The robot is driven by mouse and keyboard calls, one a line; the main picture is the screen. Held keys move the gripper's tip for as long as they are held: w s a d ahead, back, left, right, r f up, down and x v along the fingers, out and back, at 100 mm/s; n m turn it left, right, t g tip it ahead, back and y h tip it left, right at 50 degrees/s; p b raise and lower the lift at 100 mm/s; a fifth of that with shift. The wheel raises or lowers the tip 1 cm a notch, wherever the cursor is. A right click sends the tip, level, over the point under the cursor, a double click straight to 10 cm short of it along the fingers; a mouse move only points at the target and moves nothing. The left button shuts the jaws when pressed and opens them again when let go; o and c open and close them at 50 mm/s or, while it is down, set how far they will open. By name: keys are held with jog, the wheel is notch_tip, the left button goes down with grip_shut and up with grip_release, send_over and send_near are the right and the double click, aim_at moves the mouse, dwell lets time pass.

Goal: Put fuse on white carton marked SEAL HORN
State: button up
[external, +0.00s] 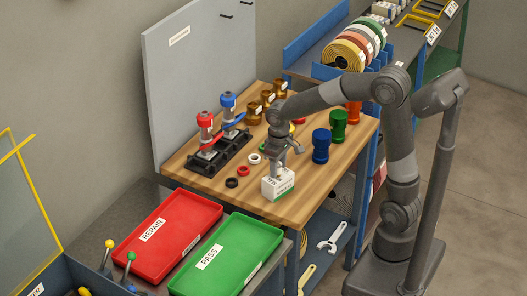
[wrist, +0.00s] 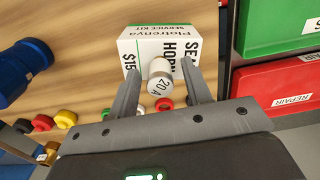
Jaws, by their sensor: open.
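The white carton (external: 278,187) stands near the front of the wooden bench top; in the wrist view the carton (wrist: 147,50) shows parts of its SEAL HORN print and a green band. The fuse (wrist: 160,76), a white and grey cylinder marked 20 A, sits between my fingers and covers part of the carton's print. It appears to rest on the carton, but its contact is hidden. My gripper (external: 278,170) is directly over the carton and points down. In the wrist view my gripper (wrist: 160,70) is open, one finger on each side of the fuse.
Red, white and black rings (external: 243,170) lie left of the carton. A blue spool-shaped part (external: 320,146) and a green one (external: 338,125) stand to the right. A black fixture (external: 220,152) is behind. The red REPAIR tray (external: 185,220) and green PASS tray (external: 238,245) are in front.

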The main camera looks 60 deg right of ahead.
aim_at(279, 164)
notch_tip(279, 164, up, 12)
jog(key=s+d+t, duration=0.1)
jog(key=s+t, duration=0.4)
jog(key=s, duration=1.5)
jog(key=shift+t, duration=0.3)
jog(key=shift+r, duration=0.1)
dwell(0.5)
